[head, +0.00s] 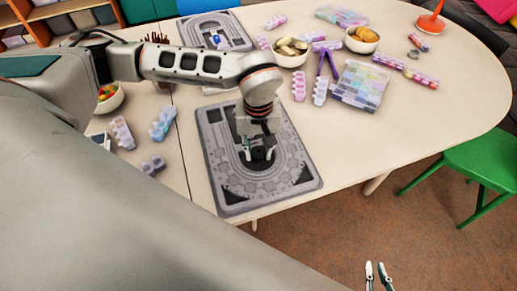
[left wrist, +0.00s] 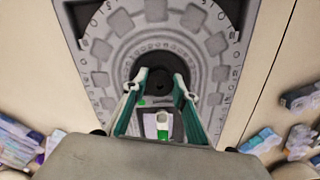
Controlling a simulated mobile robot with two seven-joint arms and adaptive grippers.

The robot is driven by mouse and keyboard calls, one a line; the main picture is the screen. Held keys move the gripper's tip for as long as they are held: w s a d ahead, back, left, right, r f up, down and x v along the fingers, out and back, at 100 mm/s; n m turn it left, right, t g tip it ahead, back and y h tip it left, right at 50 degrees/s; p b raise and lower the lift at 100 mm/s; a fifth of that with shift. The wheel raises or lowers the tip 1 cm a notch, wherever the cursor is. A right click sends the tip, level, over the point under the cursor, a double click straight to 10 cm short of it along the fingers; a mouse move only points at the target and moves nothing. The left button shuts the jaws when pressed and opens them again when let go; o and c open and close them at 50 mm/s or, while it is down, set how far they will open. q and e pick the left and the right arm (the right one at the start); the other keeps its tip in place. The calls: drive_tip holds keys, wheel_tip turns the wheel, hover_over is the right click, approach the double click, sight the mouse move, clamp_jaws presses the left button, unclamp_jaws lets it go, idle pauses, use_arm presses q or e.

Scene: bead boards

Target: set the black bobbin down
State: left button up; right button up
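The black bobbin (head: 262,159) is at the grey bead board (head: 234,199), inside the board's U-shaped channels. My left gripper (head: 258,150) points down over it, one finger on each side. In the left wrist view the dark round bobbin (left wrist: 158,62) shows between and beyond the fingertips (left wrist: 158,80), which close in on it from both sides. The bobbin looks low at the board; whether its underside touches the board is hidden. My right gripper (head: 378,275) is at the bottom edge of the head view, away from the table, fingers apart and empty.
A second bead board (head: 216,20) lies at the back. Bowls (head: 290,53), bead boxes (head: 361,86) and purple-handled pliers (head: 328,64) stand to the right. Small bead cases (head: 163,123) lie left of the board. The tabletop right of the board is clear. A green chair (head: 482,160) stands at right.

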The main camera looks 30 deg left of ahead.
sight(258, 153)
use_arm(q)
drive_tip(key=o, duration=0.4)
wheel_tip(258, 153, up, 12)
drive_tip(key=p, duration=0.1)
drive_tip(key=shift+r, duration=0.2)
idle(0.7)
